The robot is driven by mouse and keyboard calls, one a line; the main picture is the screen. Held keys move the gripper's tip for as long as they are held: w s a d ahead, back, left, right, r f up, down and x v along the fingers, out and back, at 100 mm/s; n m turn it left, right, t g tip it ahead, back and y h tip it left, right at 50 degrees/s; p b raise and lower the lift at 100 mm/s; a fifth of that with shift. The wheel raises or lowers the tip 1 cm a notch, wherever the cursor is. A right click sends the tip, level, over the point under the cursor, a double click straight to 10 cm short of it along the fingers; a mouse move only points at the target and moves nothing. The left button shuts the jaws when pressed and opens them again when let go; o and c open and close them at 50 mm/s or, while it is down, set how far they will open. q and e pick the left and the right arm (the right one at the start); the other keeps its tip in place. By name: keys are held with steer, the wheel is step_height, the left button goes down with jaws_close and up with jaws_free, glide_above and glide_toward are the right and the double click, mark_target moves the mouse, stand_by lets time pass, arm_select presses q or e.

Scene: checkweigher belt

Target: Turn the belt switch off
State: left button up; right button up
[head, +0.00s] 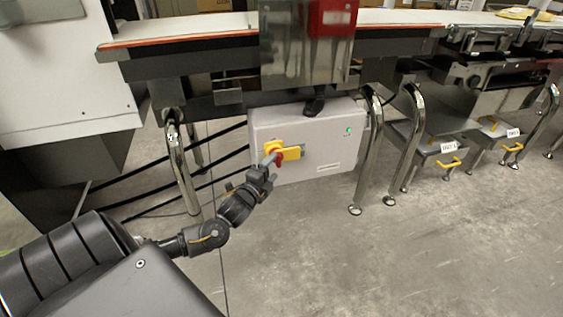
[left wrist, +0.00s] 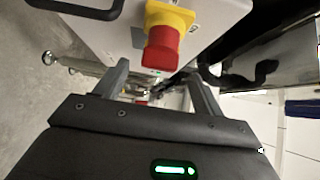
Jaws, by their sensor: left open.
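The belt switch is a red knob (head: 279,160) on a yellow plate (head: 292,153), on the front of a light grey control box (head: 325,160) under the belt. In the left wrist view the red knob (left wrist: 161,48) shows large, just beyond the fingertips, with its yellow base (left wrist: 170,16) behind it. My left gripper (head: 270,161) is at the switch, and its fingers partly cover it in the head view. In the left wrist view the gripper (left wrist: 157,72) is open, with nothing held between its fingers. Contact with the knob cannot be told. My right gripper is not in view.
A green lamp (head: 349,132) is lit on the box. Shiny metal legs (head: 366,160) stand beside it, and black cables (head: 170,183) run to its left. A red unit (head: 331,18) sits above. The floor in front is clear.

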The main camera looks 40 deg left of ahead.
mark_target(277, 163)
arm_select(q)
steer(key=w+b, duration=0.1)
steer(key=w, duration=0.2)
steer(key=w+a+b, duration=0.1)
steer(key=w, duration=0.2)
steer(key=shift+w+a, duration=0.15)
steer(key=shift+w, duration=0.2)
steer(key=c, duration=1.3)
steer(key=shift+c, duration=0.4)
